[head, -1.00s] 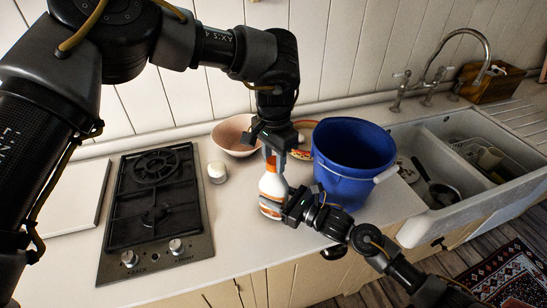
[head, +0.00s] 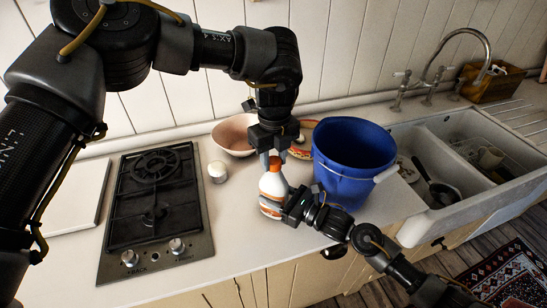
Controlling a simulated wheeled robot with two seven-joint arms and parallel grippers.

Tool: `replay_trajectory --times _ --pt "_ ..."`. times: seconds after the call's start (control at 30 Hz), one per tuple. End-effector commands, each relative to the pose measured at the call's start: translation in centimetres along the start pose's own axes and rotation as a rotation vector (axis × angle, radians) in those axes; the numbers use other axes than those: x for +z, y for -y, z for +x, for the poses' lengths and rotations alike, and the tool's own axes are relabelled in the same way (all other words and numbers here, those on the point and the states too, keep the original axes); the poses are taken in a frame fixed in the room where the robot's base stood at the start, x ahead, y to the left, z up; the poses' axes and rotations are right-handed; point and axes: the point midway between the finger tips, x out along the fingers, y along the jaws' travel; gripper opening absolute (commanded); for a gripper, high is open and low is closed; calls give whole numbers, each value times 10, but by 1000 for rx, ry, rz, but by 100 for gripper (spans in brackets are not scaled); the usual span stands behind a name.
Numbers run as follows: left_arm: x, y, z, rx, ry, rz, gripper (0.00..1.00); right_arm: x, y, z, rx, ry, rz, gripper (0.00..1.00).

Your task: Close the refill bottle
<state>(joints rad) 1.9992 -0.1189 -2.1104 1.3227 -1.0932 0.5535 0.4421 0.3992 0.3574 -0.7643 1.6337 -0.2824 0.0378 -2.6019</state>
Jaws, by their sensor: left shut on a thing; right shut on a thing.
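The refill bottle (head: 271,186), white with orange markings, stands upright on the worktop between the hob and the blue bucket. Its orange cap (head: 275,162) is at the bottle's top; whether it is fully seated cannot be seen. My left gripper (head: 274,157) points down from above and is shut on the cap, a finger on each side. My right gripper (head: 288,208) comes from the lower right and is shut on the bottle's body, covering part of its right side.
A blue bucket (head: 350,165) stands close to the right of the bottle. A pink bowl (head: 228,136) and a small white jar (head: 217,172) are behind and left. The black hob (head: 153,215) is left, the sink (head: 432,213) right. Some worktop in front of the bottle is clear.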

Motion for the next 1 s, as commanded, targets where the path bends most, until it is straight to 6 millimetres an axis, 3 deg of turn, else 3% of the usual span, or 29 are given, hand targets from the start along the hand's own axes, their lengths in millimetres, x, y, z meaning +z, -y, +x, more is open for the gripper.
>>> replay_trajectory --times 0.7,0.83,1.0 --pt "1 0 1 2 2 1851 7 1 0 0 0 1 -1 0" --pt "1 0 1 1 3 2100 7 1 0 0 0 1 -1 0" --pt "1 1 1 -1 3 2112 7 1 0 0 0 1 -1 0"
